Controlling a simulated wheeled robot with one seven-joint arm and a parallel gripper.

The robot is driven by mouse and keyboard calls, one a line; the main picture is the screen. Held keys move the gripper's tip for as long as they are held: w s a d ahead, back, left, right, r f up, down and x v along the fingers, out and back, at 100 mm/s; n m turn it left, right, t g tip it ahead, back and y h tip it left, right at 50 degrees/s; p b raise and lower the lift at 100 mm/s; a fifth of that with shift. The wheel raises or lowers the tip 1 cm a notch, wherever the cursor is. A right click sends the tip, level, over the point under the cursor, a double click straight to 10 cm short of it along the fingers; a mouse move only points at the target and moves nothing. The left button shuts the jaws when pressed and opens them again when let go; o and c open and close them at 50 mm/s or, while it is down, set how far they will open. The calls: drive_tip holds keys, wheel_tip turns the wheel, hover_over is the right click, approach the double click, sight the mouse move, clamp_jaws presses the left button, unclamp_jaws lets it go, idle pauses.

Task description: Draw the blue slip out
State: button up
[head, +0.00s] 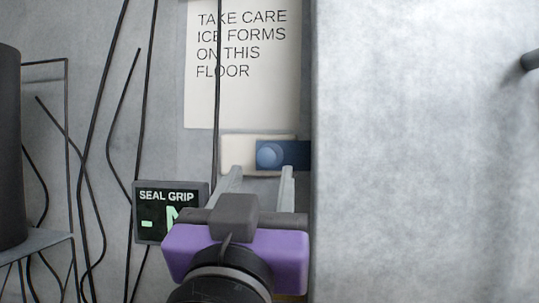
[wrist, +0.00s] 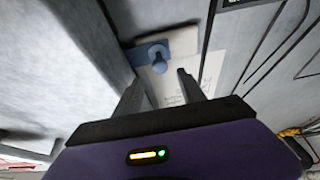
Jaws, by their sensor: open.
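The blue slip (head: 295,154) is a small blue plate with a round blue knob (head: 269,155). It sits across a cream holder (head: 236,152) on the grey wall, below the sign, and its right end meets the edge of the large pale panel. The slip also shows in the wrist view (wrist: 182,42), with its knob standing out towards me. My gripper (head: 261,172) is purple with two grey fingers. It is open and empty, its fingertips just below the slip in the head view. In the wrist view my gripper (wrist: 160,76) has the knob ahead of the gap between its fingers.
A cream sign (head: 243,70) about ice on the floor hangs above. A display reading SEAL GRIP (head: 168,196) is at the left of my gripper. Black cables run down the wall further left. The pale panel (head: 420,150) stands close on the right.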

sight(266, 160)
drive_tip(key=p+x, duration=0.3)
drive_tip(key=x, duration=0.4)
drive_tip(key=shift+w+r, duration=0.1)
drive_tip(key=shift+w, duration=0.3)
clamp_jaws()
idle(1.1)
